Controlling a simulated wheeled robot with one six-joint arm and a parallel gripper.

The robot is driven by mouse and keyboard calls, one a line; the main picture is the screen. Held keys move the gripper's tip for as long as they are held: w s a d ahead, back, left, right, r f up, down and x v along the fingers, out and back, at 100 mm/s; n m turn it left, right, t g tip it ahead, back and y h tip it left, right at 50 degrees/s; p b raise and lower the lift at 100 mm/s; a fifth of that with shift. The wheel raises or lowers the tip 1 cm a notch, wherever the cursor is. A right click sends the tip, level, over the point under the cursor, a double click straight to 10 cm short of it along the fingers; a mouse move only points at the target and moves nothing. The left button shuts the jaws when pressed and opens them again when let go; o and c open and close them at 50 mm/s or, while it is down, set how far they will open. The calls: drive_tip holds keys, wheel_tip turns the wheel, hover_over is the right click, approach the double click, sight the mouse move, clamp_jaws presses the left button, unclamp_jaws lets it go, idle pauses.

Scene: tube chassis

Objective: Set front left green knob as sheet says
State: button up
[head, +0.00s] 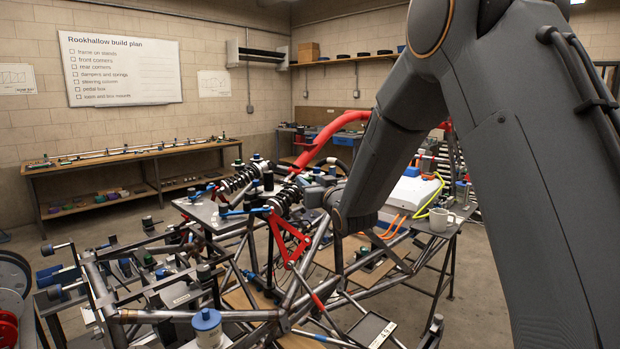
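Two coil-over dampers (284,199) with dark springs sit on the tube chassis (200,316), near a red triangular arm (289,240). Small dark green caps show by the upper damper (240,178) and a green-topped part (149,260) stands at the left; I cannot tell which is the front left green knob. No sheet with readable settings shows; the small wall sheets (214,83) are too small to read. My arm comes down from the upper right and its wrist ends over the chassis middle. My gripper's fingers cannot be made out among the dark parts there.
A whiteboard (124,72) headed "Rookhallow build plan" hangs on the back wall. A long bench (134,157) stands below it. Bare floor shows between bench and chassis.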

drive_tip(key=shift+w+a, duration=0.25)
drive_tip(key=shift+w, duration=0.45)
drive_tip(key=shift+c, duration=0.5)
clamp_jaws()
drive_tip(key=shift+a+m+h, duration=0.1)
drive_tip(key=shift+m+h, duration=0.2)
drive_tip(key=shift+h, duration=0.1)
drive_tip(key=shift+a+f+m+t+h+b, duration=0.15)
drive_tip(key=shift+m+t+h+b, duration=0.2)
drive_tip(key=shift+h+b, duration=0.35)
drive_tip(key=m+h, duration=0.2)
drive_tip(key=h, duration=0.1)
drive_tip(key=shift+a+b, duration=0.2)
drive_tip(key=shift+b, duration=0.2)
drive_tip(key=shift+a+m+h+p, duration=0.15)
drive_tip(key=shift+m+h+p, duration=0.35)
drive_tip(key=shift+m+h, duration=0.85)
drive_tip(key=shift+a+m+h+p, duration=0.1)
drive_tip(key=shift+m+h+p, duration=0.55)
drive_tip(key=shift+h, duration=1.2)
drive_tip(key=shift+r+m+g+h, duration=0.2)
drive_tip(key=shift+m+g+h, duration=0.15)
drive_tip(key=shift+g, duration=0.1)
